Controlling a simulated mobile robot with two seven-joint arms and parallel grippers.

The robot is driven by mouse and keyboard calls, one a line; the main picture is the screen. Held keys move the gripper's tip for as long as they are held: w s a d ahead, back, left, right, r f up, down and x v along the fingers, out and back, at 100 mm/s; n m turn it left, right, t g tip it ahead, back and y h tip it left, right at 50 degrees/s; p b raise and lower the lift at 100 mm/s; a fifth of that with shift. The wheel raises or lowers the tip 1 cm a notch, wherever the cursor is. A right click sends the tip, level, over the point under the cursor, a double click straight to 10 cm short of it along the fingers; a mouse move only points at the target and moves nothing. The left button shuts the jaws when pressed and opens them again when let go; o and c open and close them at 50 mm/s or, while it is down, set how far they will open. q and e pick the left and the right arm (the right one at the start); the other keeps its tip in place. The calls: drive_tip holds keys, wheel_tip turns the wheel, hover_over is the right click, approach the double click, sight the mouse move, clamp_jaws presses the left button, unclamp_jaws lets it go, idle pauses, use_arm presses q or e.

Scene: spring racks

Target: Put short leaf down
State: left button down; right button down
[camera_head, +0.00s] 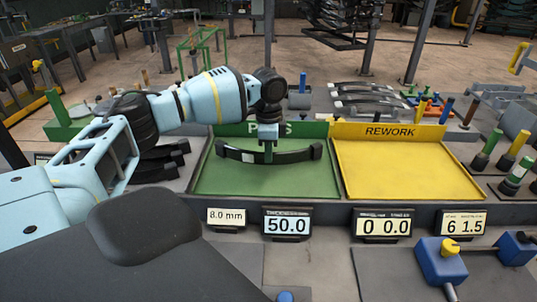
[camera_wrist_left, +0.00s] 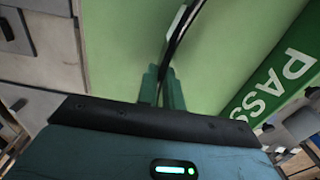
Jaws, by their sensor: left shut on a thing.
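The short leaf (camera_head: 297,155) is a dark, curved strip with a small white label. My left gripper (camera_head: 268,150) is shut on it near its middle and holds it over the green PASS tray (camera_head: 215,185). The leaf also shows in the left wrist view (camera_wrist_left: 180,38), running up from between the green fingers (camera_wrist_left: 163,88), with green tray floor behind it. Whether the leaf touches the tray floor I cannot tell. My right gripper is in neither view.
The yellow REWORK tray (camera_head: 405,175) is empty, to the right of the green one. Several dark leaves (camera_head: 165,160) lie left of the green tray. Small displays (camera_head: 287,222) stand along the front. Pegs and blue blocks (camera_head: 440,262) stand at the right.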

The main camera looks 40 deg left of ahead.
use_arm(q)
drive_tip(key=shift+f, duration=0.35)
drive_tip(key=shift+f, duration=0.1)
drive_tip(key=c, duration=1.5)
unclamp_jaws()
drive_tip(key=shift+f, duration=0.1)
drive_tip(key=shift+c, duration=0.2)
wheel_tip(320, 180, up, 12)
